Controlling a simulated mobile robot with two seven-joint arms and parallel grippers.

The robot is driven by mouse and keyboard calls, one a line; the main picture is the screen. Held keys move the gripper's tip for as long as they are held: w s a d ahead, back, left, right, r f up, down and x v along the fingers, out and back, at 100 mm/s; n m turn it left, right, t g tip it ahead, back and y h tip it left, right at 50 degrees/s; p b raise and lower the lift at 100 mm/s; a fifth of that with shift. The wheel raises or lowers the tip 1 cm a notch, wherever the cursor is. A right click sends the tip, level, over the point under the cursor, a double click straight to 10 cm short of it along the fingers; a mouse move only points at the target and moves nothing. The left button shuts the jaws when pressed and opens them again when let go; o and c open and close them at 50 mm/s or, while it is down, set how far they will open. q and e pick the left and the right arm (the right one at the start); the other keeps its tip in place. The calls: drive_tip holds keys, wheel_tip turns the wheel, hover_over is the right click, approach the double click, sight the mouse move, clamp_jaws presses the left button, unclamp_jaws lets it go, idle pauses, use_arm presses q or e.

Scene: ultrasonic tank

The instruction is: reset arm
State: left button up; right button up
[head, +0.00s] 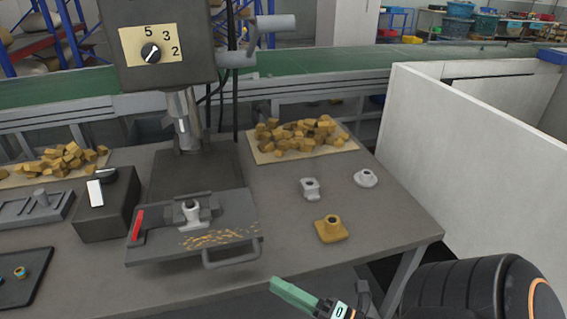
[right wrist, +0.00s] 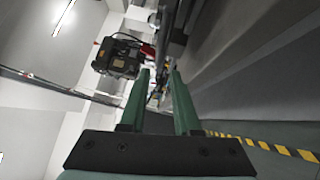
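My right arm comes in at the bottom right of the head view. Its gripper (head: 292,294) with green fingers is in front of the table's front edge, apart from everything on the table. In the right wrist view the two green fingers (right wrist: 162,78) stand apart with nothing between them, so this gripper is open and empty. My left gripper is not in view.
The grey table (head: 285,225) carries a drill press (head: 157,45) with a white part (head: 191,213) on its bed. Two pale parts, a yellow part (head: 331,229) and trays of yellow blocks (head: 300,135) stand around it. A white partition (head: 480,150) rises at right.

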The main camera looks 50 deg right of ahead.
idle(0.5)
drive_tip(key=a+f+m+g+h+p, duration=0.1)
drive_tip(key=a+f+m+g, duration=0.4)
drive_tip(key=m, duration=0.5)
drive_tip(key=s+a+f+m+g+h+p, duration=0.1)
drive_tip(key=a+f+m+g+p, duration=0.2)
drive_tip(key=a+f+m, duration=0.3)
wheel_tip(320, 180, down, 4)
drive_tip(key=m+g, duration=0.1)
drive_tip(key=m, duration=0.3)
drive_tip(key=shift+s+a+f+g, duration=0.25)
drive_tip(key=shift+s+a+g, duration=0.05)
drive_tip(key=shift+a+g, duration=0.1)
idle(0.4)
